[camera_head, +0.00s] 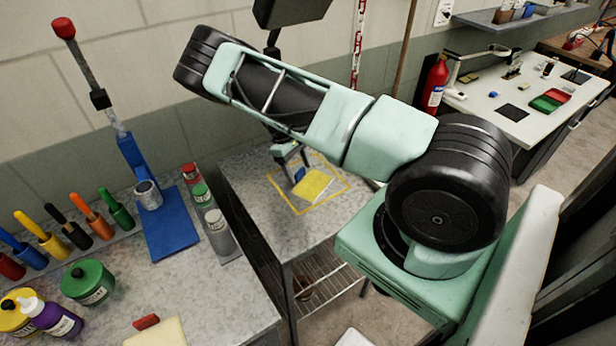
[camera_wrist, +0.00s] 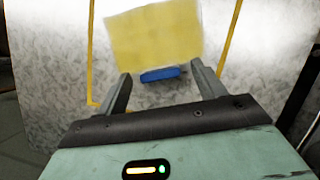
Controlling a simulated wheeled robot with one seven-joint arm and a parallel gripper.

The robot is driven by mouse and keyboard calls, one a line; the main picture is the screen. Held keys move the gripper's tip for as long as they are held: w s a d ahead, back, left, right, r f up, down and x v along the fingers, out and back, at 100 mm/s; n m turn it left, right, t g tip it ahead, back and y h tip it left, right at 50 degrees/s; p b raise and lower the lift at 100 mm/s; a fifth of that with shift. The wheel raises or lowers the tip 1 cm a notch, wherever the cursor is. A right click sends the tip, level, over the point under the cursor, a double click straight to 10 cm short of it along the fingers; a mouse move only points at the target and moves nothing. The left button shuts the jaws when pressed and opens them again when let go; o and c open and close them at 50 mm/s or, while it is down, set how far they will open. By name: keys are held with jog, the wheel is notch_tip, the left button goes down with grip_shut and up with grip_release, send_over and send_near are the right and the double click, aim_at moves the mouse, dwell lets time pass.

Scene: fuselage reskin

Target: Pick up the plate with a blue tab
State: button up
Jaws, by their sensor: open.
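The yellow plate (camera_head: 314,185) lies on the speckled grey cart top, inside a yellow outlined square. Its blue tab (camera_head: 299,174) is at the edge facing my gripper. In the wrist view the plate (camera_wrist: 153,37) is ahead of my gripper, with the blue tab (camera_wrist: 160,74) between the two fingertips. My gripper (camera_wrist: 159,80) is open, one finger on each side of the tab, and shut on nothing. I cannot tell how far the fingertips are above the tab. In the head view my gripper (camera_head: 291,153) is over the cart, partly behind my arm.
A workbench on the left holds a blue press (camera_head: 170,220), several coloured-handled tools, a green tub (camera_head: 88,282) and bottles. Bottles (camera_head: 202,198) stand along its edge near the cart (camera_head: 310,231). A white table (camera_head: 520,132) and fire extinguisher (camera_head: 434,86) are at the back right.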

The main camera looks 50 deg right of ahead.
jog(key=shift+s+f, duration=0.1)
jog(key=shift+f, duration=0.25)
jog(key=c, duration=1.2)
